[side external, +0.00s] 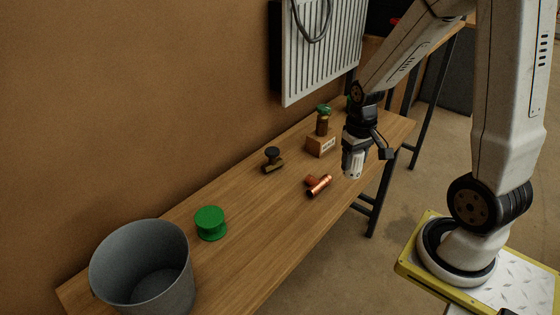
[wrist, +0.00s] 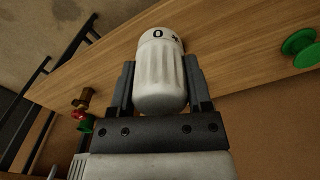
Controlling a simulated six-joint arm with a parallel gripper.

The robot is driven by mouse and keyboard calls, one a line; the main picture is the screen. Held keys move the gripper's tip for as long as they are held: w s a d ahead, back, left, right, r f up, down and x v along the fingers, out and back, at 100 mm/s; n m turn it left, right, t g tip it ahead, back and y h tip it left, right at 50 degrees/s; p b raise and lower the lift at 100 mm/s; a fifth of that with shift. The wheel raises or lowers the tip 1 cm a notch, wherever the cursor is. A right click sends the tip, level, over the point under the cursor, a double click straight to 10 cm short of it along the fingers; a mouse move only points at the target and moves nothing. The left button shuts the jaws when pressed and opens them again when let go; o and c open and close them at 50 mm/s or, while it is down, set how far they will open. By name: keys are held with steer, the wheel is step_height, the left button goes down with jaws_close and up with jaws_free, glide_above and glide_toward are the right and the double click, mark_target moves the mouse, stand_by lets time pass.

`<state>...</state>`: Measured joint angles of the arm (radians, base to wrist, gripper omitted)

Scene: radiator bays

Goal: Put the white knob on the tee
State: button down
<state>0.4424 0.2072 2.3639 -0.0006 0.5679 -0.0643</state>
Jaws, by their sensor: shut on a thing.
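The white knob (wrist: 160,75) is ribbed, with dark marks on its end face, and sits between the two fingers of my gripper (wrist: 161,88) in the wrist view. In the side view my gripper (side external: 357,142) is shut on the knob (side external: 353,163), which hangs below it, above the bench's right part. The copper tee (side external: 319,186) lies on the bench, to the left of and lower in the picture than the knob, apart from it. I cannot make out the tee in the wrist view.
A white radiator (side external: 322,55) hangs behind. The bench's front middle is clear.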

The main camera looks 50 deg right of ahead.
steer(key=shift+d, duration=0.2)
steer(key=w+d+f, duration=0.3)
steer(key=w+f, duration=0.1)
steer(key=w, duration=0.5)
glide_toward(316, 180)
steer(key=shift+s+a+f, duration=0.1)
steer(key=shift+s+a, duration=0.1)
steer(key=shift+s, duration=0.4)
steer(key=shift+w+d+f, duration=0.2)
steer(key=shift+w+f, duration=0.25)
steer(key=shift+f, duration=0.05)
steer(key=shift+f, duration=0.1)
steer(key=shift+w+f, duration=0.2)
steer(key=shift+f, duration=1.55)
steer(key=shift+f, duration=0.1)
